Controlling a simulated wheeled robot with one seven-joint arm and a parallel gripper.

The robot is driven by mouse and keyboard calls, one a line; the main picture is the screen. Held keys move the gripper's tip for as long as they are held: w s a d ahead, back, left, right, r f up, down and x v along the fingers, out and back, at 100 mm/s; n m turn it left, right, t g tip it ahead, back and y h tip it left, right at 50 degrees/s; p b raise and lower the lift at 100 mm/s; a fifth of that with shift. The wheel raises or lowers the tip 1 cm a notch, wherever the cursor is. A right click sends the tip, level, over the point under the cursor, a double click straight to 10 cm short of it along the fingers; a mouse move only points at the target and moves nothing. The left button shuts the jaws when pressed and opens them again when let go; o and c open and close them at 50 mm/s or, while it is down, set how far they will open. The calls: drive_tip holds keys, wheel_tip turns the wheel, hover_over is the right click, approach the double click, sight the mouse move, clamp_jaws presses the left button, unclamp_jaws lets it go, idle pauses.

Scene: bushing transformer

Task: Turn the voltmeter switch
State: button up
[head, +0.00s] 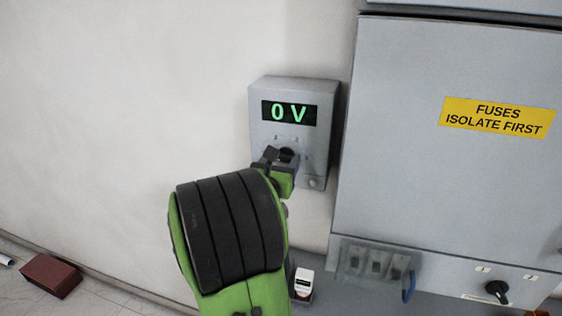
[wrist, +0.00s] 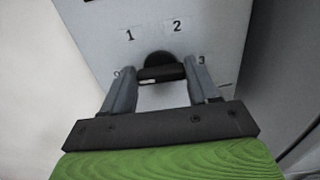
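The voltmeter (head: 263,130) is a grey wall box with a green display reading "0 V". Its switch (wrist: 160,72) is a black rotary knob with a bar handle and a white mark toward the left end. The digits 1, 2 and 3 show around it in the wrist view, with a partly hidden label at left. The handle lies about level there. My gripper (wrist: 160,70) has one finger at each end of the handle, apparently touching both ends. In the head view the switch (head: 287,154) is partly hidden by my gripper (head: 275,160).
A large grey cabinet (head: 420,120) with a yellow "FUSES ISOLATE FIRST" label (head: 497,117) stands close at right. Below it are small switches (head: 376,263) and a black knob (head: 498,290). A brown block (head: 50,276) lies at lower left. The wall left of the voltmeter is clear.

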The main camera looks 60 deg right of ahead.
drive_tip(key=shift+c, duration=1.2)
